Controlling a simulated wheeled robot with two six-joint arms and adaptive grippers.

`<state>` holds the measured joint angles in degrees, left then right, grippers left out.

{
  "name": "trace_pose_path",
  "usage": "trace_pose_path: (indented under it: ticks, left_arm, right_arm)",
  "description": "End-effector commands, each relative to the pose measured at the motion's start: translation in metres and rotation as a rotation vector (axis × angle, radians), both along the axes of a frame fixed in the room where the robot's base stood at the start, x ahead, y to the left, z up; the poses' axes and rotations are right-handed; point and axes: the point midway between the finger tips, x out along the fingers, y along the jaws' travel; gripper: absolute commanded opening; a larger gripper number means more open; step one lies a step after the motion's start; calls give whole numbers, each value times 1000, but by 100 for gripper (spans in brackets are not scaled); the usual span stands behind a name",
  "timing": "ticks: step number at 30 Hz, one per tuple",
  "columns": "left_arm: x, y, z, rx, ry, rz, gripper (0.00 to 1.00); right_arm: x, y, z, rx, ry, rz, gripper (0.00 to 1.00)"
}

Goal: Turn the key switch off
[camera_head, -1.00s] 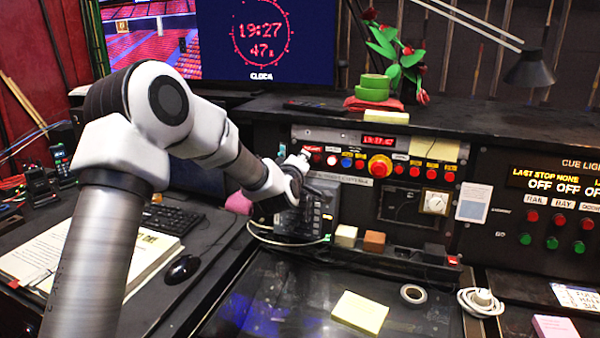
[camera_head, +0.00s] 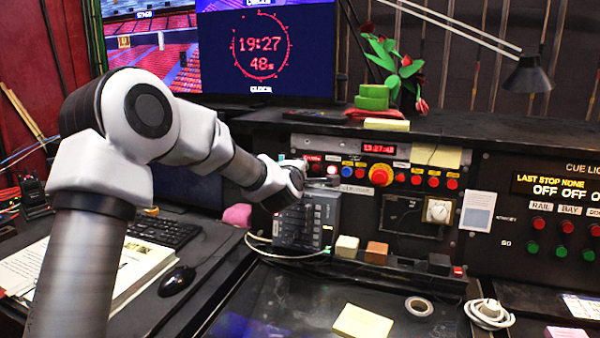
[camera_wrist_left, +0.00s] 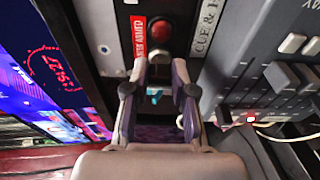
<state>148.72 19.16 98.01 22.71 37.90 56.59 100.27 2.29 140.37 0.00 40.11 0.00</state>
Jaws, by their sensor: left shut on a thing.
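My left gripper shows in the wrist view (camera_wrist_left: 164,66), with its two fingers close to the panel strip beside a red lamp (camera_wrist_left: 160,29) with a red and white label. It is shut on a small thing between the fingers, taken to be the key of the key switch. A small teal and white piece (camera_wrist_left: 154,96) shows between the fingers; the switch body itself is hidden. In the head view, my left wrist covers the left end of the control panel (camera_head: 345,143), and the fingertips there are mostly hidden. My right gripper is not in view.
A grey keypad box (camera_head: 318,218) stands just below my wrist. A row of buttons with a big red knob (camera_head: 381,173) runs to the right. Small blocks (camera_head: 376,252), a tape roll (camera_head: 418,306) and a notepad (camera_head: 362,322) lie on the desk. A lamp (camera_head: 530,75) hangs at upper right.

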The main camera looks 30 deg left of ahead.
Motion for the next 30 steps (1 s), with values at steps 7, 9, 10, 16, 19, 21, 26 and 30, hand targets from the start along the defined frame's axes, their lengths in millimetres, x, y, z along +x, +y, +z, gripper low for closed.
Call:
trace_pose_path:
  ticks: [7,9,10,16,19,21,26,30]
  left_arm:
    - [0,0,1,0,-3,1,0]
    - [0,0,1,1,-3,1,39]
    - [0,0,1,1,-3,1,50]
    - [0,0,1,1,-2,0,50]
    - [-1,0,1,1,-1,0,50]
    - [-4,-2,1,0,-1,0,50]
    - [-30,-12,6,0,-1,-1,50]
    - [-64,-26,12,1,-2,-2,50]
  right_arm:
    - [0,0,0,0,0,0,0]
    - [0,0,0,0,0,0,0]
    - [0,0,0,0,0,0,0]
    - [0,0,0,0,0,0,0]
    - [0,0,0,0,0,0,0]
    - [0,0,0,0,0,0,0]
    - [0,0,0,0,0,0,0]
    - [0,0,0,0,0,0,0]
